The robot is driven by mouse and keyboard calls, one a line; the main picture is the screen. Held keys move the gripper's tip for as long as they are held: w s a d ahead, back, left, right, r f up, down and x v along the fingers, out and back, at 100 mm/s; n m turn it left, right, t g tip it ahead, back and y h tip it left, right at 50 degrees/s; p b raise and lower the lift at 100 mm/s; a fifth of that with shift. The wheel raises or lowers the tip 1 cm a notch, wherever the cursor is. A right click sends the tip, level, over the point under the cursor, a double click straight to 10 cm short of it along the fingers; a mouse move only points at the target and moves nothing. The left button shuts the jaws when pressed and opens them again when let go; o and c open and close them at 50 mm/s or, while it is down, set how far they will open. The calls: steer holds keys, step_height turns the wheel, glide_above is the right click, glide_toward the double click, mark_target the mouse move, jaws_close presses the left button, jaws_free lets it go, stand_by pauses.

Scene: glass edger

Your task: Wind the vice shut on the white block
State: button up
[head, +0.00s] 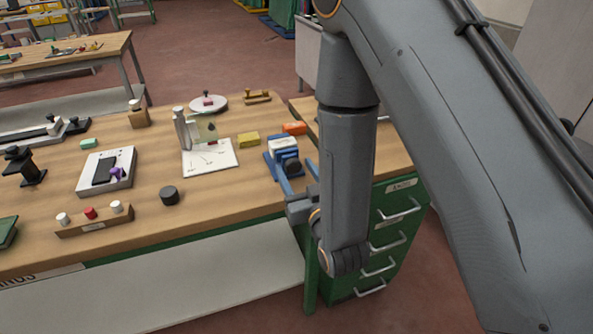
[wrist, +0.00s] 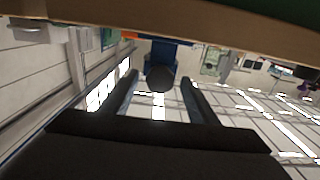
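The blue vice (head: 269,163) stands near the right front of the wooden bench, and the white block (head: 283,146) sits at its top. A dark round knob (head: 292,167) is on the vice's near side. My gripper (head: 296,172) is at the bench's front edge, its fingers pointing at the vice. In the wrist view the fingers of my gripper (wrist: 160,84) are open on either side of the knob (wrist: 160,78), with gaps showing. The blue vice (wrist: 167,53) is behind the knob. How far the jaws stand from the block is too small to tell.
A yellow block (head: 248,139) and an orange block (head: 294,128) lie behind the vice. A white board (head: 210,161) and a black cylinder (head: 169,196) are to its left. Green drawers (head: 390,230) stand at right. The bench edge (wrist: 120,25) crosses the top of the wrist view.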

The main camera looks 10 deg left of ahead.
steer(key=c, duration=1)
steer(key=shift+m, duration=0.3)
